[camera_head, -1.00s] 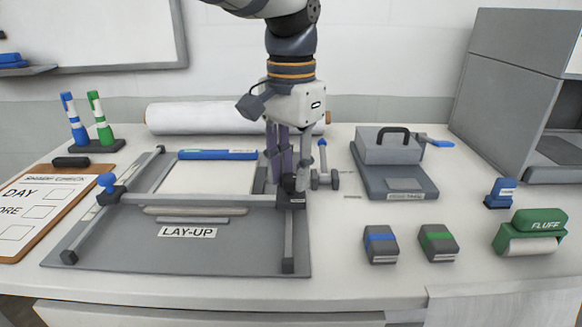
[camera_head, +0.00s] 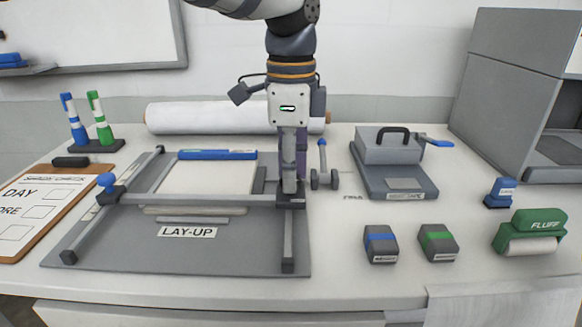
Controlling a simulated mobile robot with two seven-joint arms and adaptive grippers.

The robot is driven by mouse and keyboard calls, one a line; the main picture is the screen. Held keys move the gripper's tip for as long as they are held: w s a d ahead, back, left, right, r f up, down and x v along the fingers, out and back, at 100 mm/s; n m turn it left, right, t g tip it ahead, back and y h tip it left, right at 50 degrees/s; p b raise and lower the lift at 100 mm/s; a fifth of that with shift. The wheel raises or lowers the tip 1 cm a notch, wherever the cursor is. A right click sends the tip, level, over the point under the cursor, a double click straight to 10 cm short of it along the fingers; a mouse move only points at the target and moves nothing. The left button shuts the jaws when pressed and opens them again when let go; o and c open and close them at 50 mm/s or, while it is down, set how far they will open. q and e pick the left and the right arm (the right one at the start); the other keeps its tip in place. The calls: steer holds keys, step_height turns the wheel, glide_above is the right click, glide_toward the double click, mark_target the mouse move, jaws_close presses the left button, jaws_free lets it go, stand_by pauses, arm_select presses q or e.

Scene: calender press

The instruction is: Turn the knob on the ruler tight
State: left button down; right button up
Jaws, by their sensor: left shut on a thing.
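The ruler (camera_head: 200,201) is a grey bar lying across the lay-up board (camera_head: 150,250), its two ends on the board's side rails. A blue knob (camera_head: 106,181) stands on the ruler's left end clamp. My left gripper (camera_head: 290,190) points straight down over the dark clamp (camera_head: 290,202) at the ruler's right end. It is shut on the knob there, and its fingers hide that knob. How tight the knob is cannot be seen. My right gripper is not in view.
A white sheet (camera_head: 208,178) and a blue bar (camera_head: 217,154) lie behind the ruler. A small roller tool (camera_head: 323,178) stands close right of my gripper. A grey press with a handle (camera_head: 395,178) is further right.

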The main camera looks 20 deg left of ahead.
arm_select(q)
steer(key=shift+m, duration=1.6)
steer(key=c, duration=1.2)
jaws_free()
steer(key=shift+c, duration=0.2)
steer(key=shift+r, duration=0.1)
step_height(320, 180, up, 12)
